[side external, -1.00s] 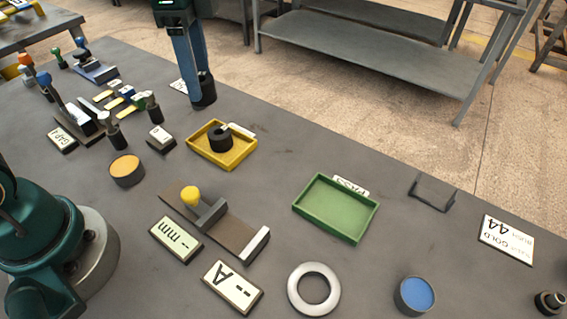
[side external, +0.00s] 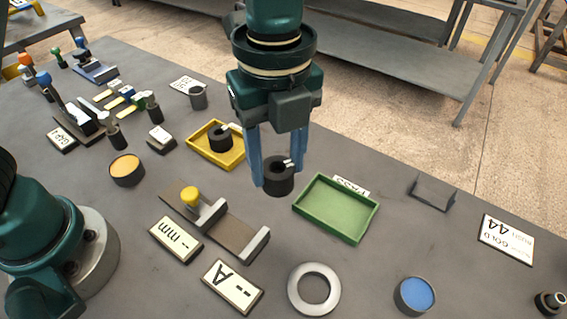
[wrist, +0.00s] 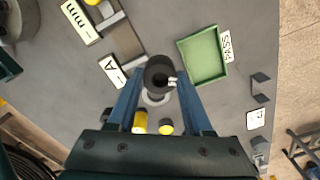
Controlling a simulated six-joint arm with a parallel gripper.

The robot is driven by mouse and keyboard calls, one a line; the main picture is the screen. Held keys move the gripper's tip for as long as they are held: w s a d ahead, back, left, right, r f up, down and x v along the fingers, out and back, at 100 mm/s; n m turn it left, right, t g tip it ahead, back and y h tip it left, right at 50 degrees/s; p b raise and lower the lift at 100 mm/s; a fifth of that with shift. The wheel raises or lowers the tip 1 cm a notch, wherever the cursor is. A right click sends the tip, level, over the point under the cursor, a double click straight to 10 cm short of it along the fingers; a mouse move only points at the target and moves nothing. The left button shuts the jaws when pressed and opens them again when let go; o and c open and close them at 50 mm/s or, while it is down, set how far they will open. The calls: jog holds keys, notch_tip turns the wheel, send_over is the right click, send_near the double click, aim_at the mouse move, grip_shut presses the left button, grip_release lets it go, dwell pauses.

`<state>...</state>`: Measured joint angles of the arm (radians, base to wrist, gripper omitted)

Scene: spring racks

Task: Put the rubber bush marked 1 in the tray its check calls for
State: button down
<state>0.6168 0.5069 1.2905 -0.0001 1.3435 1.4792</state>
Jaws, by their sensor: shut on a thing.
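My gripper (side external: 272,172) is shut on a black rubber bush (side external: 279,178), held between its two blue fingers above the bench. The bush has a central hole and a pale mark too small to read; it also shows in the wrist view (wrist: 158,72). A green tray (side external: 336,233), labelled PASS, lies empty just right of the held bush. A yellow tray (side external: 232,163) lies to the left, with another black bush (side external: 219,138) in it; its label is hidden behind my gripper. A slide device with a yellow knob (side external: 190,195) stands in front, beside "-mm" (side external: 176,240) and "-A" (side external: 233,287) displays.
A grey cup (side external: 198,97) stands behind the yellow tray. Several small fixtures crowd the left.

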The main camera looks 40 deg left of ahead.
jog(key=s+d+f, duration=0.2)
jog(key=d, duration=0.1)
jog(key=s+d+f, duration=0.1)
jog(key=d+f, duration=0.1)
jog(key=d, duration=0.1)
jog(key=s+d+f, duration=0.2)
jog(key=d+f, duration=0.1)
jog(key=d, duration=0.1)
jog(key=shift+s, duration=0.35)
jog(key=shift+f, duration=1.85)
jog(key=shift+c, duration=1.5)
grip_release()
jog(key=shift+f, duration=0.1)
